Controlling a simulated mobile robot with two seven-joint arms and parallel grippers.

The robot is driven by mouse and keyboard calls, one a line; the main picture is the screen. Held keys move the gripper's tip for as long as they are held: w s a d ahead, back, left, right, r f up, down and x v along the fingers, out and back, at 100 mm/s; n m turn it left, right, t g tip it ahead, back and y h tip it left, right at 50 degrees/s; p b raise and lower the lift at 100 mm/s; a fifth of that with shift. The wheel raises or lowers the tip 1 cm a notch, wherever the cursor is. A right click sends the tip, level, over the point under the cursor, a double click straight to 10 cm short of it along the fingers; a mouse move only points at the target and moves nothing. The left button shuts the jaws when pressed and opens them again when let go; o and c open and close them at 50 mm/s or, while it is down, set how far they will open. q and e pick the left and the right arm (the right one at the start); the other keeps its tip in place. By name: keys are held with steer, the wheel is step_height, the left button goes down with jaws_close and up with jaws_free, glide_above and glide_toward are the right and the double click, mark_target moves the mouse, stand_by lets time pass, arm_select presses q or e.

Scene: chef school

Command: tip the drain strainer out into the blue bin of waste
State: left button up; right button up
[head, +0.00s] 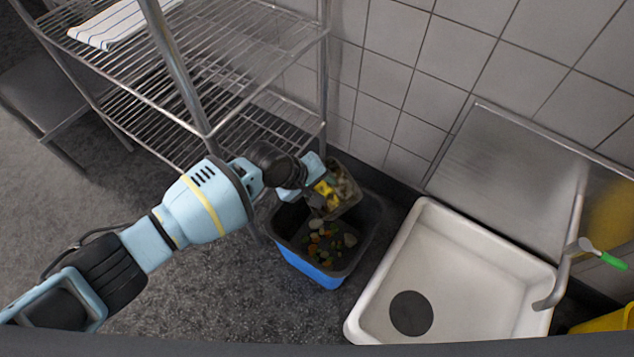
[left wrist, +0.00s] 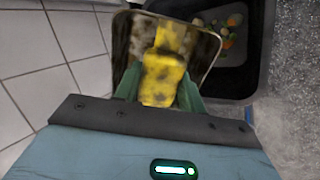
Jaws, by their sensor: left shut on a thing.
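My left gripper (head: 311,181) reaches in from the left and is shut on the yellow handle of the drain strainer (head: 347,190). The strainer is a greyish basket, tilted, held over the back part of the blue bin (head: 309,269). Its inside is partly hidden by my gripper. The bin stands on the floor, with a dark inside and several food scraps (head: 325,240) in it. In the left wrist view, the yellow handle (left wrist: 162,80) sits between green fingers and the scraps lie in the bin at upper right. My right gripper is not in view.
A wire shelf rack (head: 207,131) with a striped cloth (head: 110,22) stands left of the bin. A white floor basin (head: 459,268) with a dark round drain is to the right, beside a tiled wall (head: 400,70). Open floor lies at lower left.

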arm_select(q)
steer(key=shift+w+d+r+g+y+p, duration=0.3)
steer(key=shift+d+r+g+y, duration=0.15)
steer(key=shift+y, duration=0.45)
steer(key=shift+d+f+y, duration=0.1)
steer(key=shift+d+y, duration=0.05)
steer(key=shift+y, duration=0.25)
steer(key=shift+w+d+f+g+y+b, duration=0.15)
steer(key=shift+d+g+y+b, duration=0.25)
steer(key=shift+g+y+b, duration=0.55)
steer(key=shift+w+d+y+b, duration=0.1)
steer(key=shift+y+b, duration=0.35)
steer(key=shift+y, duration=0.1)
steer(key=shift+r+y, duration=0.25)
steer(key=shift+y, duration=0.05)
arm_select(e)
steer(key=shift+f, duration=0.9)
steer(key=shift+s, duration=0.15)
